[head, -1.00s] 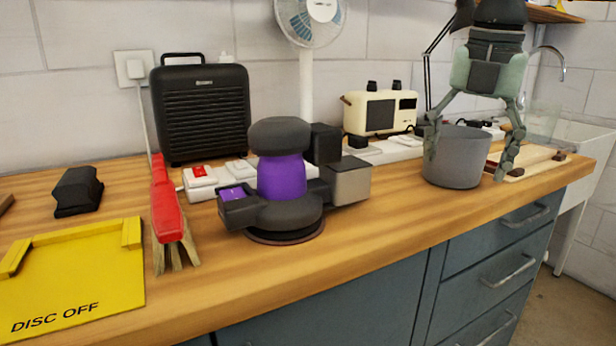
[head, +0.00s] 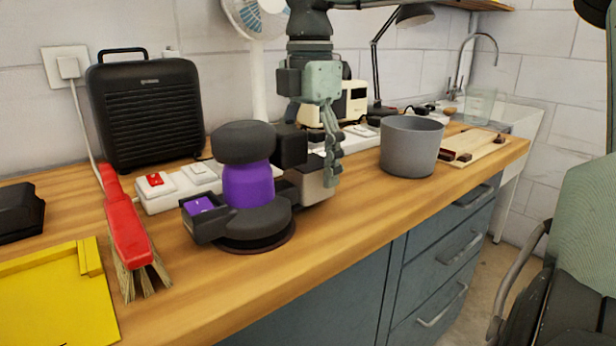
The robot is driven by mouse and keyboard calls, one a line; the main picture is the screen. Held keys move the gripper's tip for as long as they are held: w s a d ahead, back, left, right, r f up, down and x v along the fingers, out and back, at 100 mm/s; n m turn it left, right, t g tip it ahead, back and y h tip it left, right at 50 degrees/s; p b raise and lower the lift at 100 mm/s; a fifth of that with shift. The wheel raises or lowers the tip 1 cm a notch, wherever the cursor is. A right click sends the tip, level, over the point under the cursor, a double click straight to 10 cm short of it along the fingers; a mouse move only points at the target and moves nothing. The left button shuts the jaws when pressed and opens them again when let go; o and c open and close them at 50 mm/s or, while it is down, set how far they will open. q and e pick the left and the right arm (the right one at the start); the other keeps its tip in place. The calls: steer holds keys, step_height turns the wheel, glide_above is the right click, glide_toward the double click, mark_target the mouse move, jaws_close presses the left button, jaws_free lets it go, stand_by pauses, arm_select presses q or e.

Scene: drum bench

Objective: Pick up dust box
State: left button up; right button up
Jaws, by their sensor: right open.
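The sander (head: 248,185) stands upright on the wooden bench, with a dark grey top and base and a purple middle. The dust box is the grey box (head: 316,192) at its right side, joined by a black block (head: 290,146). My right gripper (head: 328,178) points down at the dust box. It is open, seen nearly side-on, and one finger overlaps the right part of the box. The other finger is mostly hidden, and contact cannot be told. My left gripper is not in view.
A power strip (head: 180,187) runs behind the sander. A grey pot (head: 411,148) stands to the right. The bench front before the sander is clear.

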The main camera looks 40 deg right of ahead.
steer(key=shift+f, duration=0.65)
steer(key=c, duration=1.1)
steer(key=shift+d+r, duration=0.1)
